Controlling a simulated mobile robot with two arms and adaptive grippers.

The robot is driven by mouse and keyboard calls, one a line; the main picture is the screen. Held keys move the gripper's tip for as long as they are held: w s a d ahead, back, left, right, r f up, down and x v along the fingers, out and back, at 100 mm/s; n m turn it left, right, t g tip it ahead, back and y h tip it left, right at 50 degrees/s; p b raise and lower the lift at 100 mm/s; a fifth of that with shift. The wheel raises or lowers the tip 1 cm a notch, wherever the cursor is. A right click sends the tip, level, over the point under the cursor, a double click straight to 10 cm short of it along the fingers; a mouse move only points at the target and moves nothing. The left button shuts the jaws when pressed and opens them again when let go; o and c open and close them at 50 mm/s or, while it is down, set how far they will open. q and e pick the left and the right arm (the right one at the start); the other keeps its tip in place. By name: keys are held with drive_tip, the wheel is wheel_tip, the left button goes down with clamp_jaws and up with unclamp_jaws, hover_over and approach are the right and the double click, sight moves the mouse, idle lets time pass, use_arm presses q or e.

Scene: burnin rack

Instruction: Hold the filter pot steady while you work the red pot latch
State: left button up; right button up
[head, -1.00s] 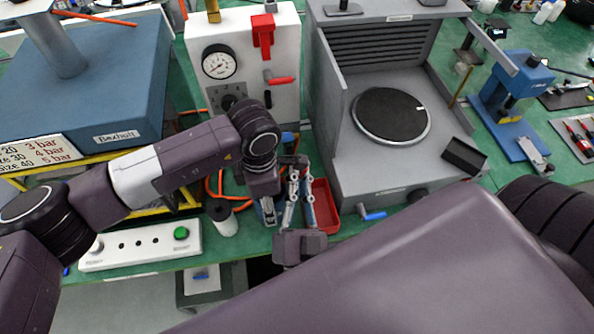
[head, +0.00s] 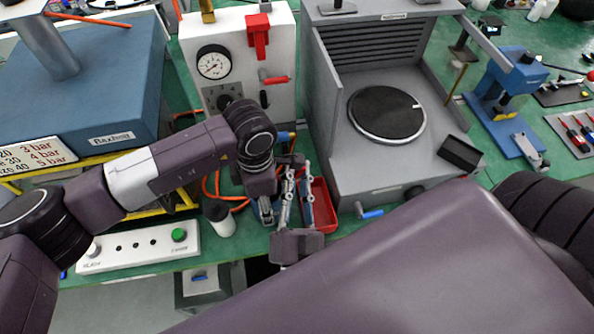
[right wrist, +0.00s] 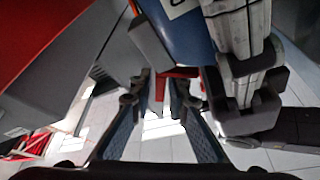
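The filter pot (right wrist: 190,35) shows in the right wrist view as a blue body with a white label at the top. In the head view my left wrist and arm mostly hide it. My left gripper (right wrist: 205,75) has a dark finger on each side of the pot and appears closed on it. The red pot latch (right wrist: 178,73) is a small red bar below the pot. My right gripper (right wrist: 160,85) is open, its two blue-padded fingers pointing at the latch, with part of the red between the tips. In the head view my right gripper (head: 287,190) is close beside my left wrist.
A red tray (head: 322,205) lies just right of my right gripper. The white gauge panel (head: 275,55) stands behind, and a grey machine (head: 370,175) with a round plate is to the right. A white button box (head: 140,248) and a small cup (head: 221,220) are on the left.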

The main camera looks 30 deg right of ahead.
drive_tip(key=v, duration=0.7)
drive_tip(key=shift+s, duration=0.2)
drive_tip(key=shift+a+f, duration=0.15)
drive_tip(key=shift+c, duration=0.4)
drive_tip(key=shift+c, duration=1.4)
drive_tip(key=shift+s+n, duration=0.1)
drive_tip(key=shift+n, duration=0.3)
clamp_jaws()
drive_tip(key=n, duration=0.1)
drive_tip(key=s+d+n+y, duration=0.1)
drive_tip(key=n, duration=0.1)
drive_tip(key=n+t+y, duration=0.1)
drive_tip(key=n, duration=0.1)
drive_tip(key=shift+s+d, duration=0.25)
drive_tip(key=shift+d, duration=0.1)
drive_tip(key=s+r+n+y, duration=0.35)
drive_tip(key=n+y, duration=0.45)
drive_tip(key=n, duration=1)
drive_tip(key=w, duration=0.9)
drive_tip(key=shift+d+r+n, duration=0.25)
drive_tip(key=shift+r+n, duration=0.05)
drive_tip(key=shift+r, duration=0.1)
